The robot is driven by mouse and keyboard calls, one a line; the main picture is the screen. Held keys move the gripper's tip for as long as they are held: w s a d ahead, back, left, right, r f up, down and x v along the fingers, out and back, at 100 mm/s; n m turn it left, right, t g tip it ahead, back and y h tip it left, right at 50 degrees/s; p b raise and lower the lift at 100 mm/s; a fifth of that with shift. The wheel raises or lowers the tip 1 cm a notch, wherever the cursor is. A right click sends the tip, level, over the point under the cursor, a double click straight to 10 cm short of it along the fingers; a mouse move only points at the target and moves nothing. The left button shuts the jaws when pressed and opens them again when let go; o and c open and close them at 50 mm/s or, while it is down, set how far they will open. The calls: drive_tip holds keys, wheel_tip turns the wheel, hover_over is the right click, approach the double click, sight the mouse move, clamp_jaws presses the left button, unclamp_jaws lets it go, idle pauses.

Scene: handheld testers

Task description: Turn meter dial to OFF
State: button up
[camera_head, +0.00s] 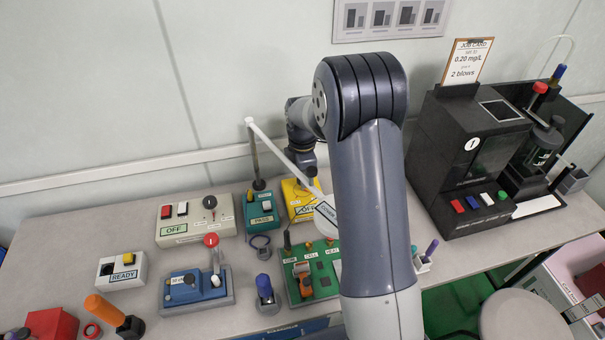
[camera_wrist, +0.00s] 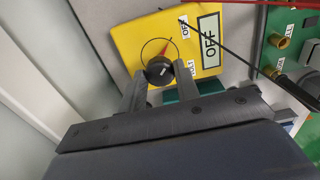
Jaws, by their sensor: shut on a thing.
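The yellow meter (camera_wrist: 150,32) lies in the upper middle of the wrist view. Its display (camera_wrist: 209,42) reads OFF. The round black dial (camera_wrist: 159,71) sits at the meter's lower edge, with a red pointer mark beside it towards the top of the picture. My gripper (camera_wrist: 161,80) has one finger on each side of the dial and is shut on it. In the head view the yellow meter (camera_head: 297,205) is partly hidden by my arm, and the dial and fingertips cannot be made out.
A thin dark probe or lead crosses the meter's display side. A green board (camera_head: 322,283) lies in front of the meter, and a teal tester (camera_head: 261,218) stands to its left. A white rod slants past my wrist. A black analyser (camera_head: 450,140) stands at right.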

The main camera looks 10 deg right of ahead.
drive_tip(key=o, duration=1)
drive_tip(key=shift+c, duration=0.2)
wheel_tip(320, 180, up, 11)
drive_tip(key=shift+f, duration=0.2)
wheel_tip(320, 180, down, 11)
drive_tip(key=shift+r, duration=0.1)
drive_tip(key=shift+r+m, duration=0.1)
drive_tip(key=shift+m, duration=0.2)
